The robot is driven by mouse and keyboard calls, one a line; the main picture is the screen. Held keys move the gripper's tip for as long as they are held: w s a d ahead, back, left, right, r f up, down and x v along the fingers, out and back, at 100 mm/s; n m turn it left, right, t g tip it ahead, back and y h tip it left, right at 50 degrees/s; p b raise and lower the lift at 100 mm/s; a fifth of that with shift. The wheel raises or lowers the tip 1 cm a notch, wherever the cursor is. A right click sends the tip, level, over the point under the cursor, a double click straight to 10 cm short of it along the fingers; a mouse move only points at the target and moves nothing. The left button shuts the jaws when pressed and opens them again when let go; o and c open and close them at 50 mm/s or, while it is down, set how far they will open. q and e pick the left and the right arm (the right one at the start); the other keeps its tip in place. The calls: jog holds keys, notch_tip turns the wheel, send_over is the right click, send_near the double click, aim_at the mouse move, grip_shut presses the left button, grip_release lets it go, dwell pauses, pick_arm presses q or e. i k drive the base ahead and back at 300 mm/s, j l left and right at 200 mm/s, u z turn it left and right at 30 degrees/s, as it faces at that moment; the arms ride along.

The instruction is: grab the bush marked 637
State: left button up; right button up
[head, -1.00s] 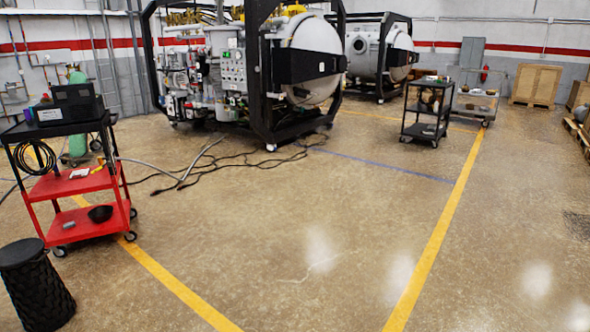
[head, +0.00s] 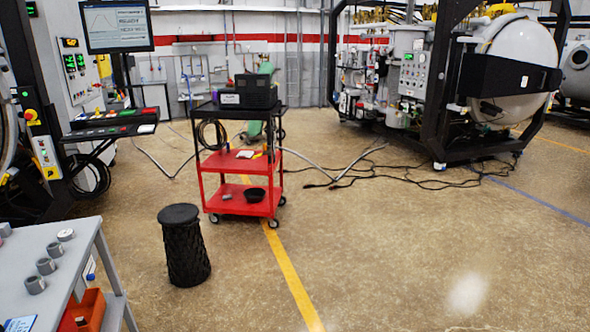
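Several small grey ring-shaped parts, which look like bushes, stand on a grey table (head: 88,240) at the lower left of the head view. One bush (head: 35,284) is nearest the front, another bush (head: 46,265) is just behind it, and a third bush (head: 55,249) is farther back. A lighter round piece (head: 66,234) lies near the table's far edge. No markings on them can be read at this size, so I cannot tell which is 637. Neither of my grippers is in view.
A black woven stool (head: 185,245) stands on the floor right of the table. A red cart (head: 240,195) is behind it. A control console (head: 108,130) stands at the left. Cables (head: 400,172) lie before the furnace (head: 500,70). The floor at right front is clear.

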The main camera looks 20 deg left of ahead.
aim_at(54, 250)
jog(key=i+u, duration=0.2)
jog(key=u, duration=0.25)
jog(key=i+l+u, duration=0.1)
jog(key=u, duration=0.35)
jog(key=i+l+u, duration=0.15)
jog(key=u, duration=0.25)
jog(key=i+l+u, duration=0.15)
jog(key=u, duration=0.2)
jog(key=i+l+u, duration=0.2)
jog(key=u, duration=0.2)
jog(key=i+l+u, duration=0.15)
jog(key=u, duration=0.2)
jog(key=i+l+u, duration=0.15)
jog(key=l+u, duration=0.2)
jog(key=i+l+u, duration=0.1)
jog(key=l+u, duration=0.25)
jog(key=l, duration=0.15)
jog(key=l+u, duration=0.35)
jog(key=l, duration=0.45)
jog(key=l+u, duration=0.3)
jog(key=l, duration=0.45)
